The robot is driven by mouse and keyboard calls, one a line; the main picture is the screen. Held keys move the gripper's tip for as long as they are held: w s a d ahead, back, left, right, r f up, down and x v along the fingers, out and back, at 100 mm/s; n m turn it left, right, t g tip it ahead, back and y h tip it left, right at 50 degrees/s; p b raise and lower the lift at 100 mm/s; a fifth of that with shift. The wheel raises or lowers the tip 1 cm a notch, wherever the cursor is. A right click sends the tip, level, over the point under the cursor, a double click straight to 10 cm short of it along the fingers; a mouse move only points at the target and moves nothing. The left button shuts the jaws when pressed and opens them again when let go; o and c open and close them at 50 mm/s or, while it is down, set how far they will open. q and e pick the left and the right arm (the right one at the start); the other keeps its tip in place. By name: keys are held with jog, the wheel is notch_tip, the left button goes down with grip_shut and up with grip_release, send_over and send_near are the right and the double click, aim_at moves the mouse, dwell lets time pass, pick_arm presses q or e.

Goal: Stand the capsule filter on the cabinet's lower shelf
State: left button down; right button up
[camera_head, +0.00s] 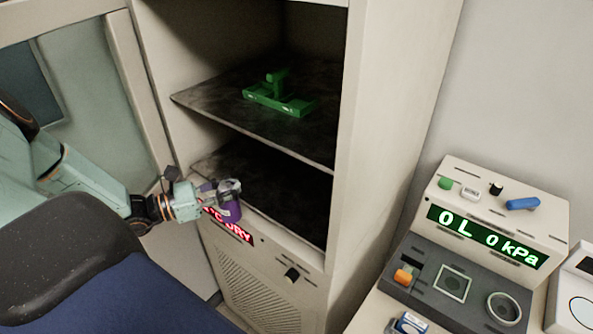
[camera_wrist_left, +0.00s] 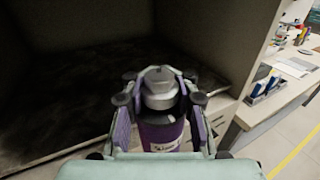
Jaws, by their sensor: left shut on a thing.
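The capsule filter (camera_head: 229,207) is a purple cylinder with a silver-grey cap. My left gripper (camera_head: 222,190) is shut on it and holds it roughly upright at the front edge of the cabinet's lower shelf (camera_head: 281,199). In the left wrist view the filter (camera_wrist_left: 160,134) sits between the fingers of my left gripper (camera_wrist_left: 160,100), with the dark shelf beyond. I cannot tell whether its base touches anything. The lower shelf is dark, and the part that shows is empty. My right gripper is not in view.
The cabinet's upper shelf (camera_head: 208,97) carries a green fixture (camera_head: 278,98). The cabinet's right wall (camera_head: 375,140) bounds the opening. A red-lit display (camera_head: 236,232) and a knob (camera_head: 291,275) are below the lower shelf. A console (camera_head: 490,225) stands on the bench at right.

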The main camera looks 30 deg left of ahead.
pick_arm(q)
jog(key=shift+s+a, duration=0.2)
jog(key=shift+a, duration=0.5)
jog(key=f+b+x, duration=0.1)
jog(key=b+x, duration=0.3)
jog(key=x, duration=0.2)
jog(key=f+b+x, duration=0.1)
jog(key=b+x, duration=0.4)
jog(key=x, duration=0.1)
jog(key=d+f+b+x, duration=0.1)
jog(key=b+x, duration=0.4)
jog(key=x, duration=0.1)
jog(key=shift+d, duration=0.2)
jog(key=shift+w+a+f, duration=0.15)
jog(key=shift+a, duration=0.15)
jog(key=shift+s, duration=0.2)
jog(key=shift+b, duration=0.45)
jog(key=c, duration=1.4)
grip_release()
jog(key=shift+w+f, duration=0.1)
jog(key=shift+c, duration=0.2)
jog(key=o, duration=0.4)
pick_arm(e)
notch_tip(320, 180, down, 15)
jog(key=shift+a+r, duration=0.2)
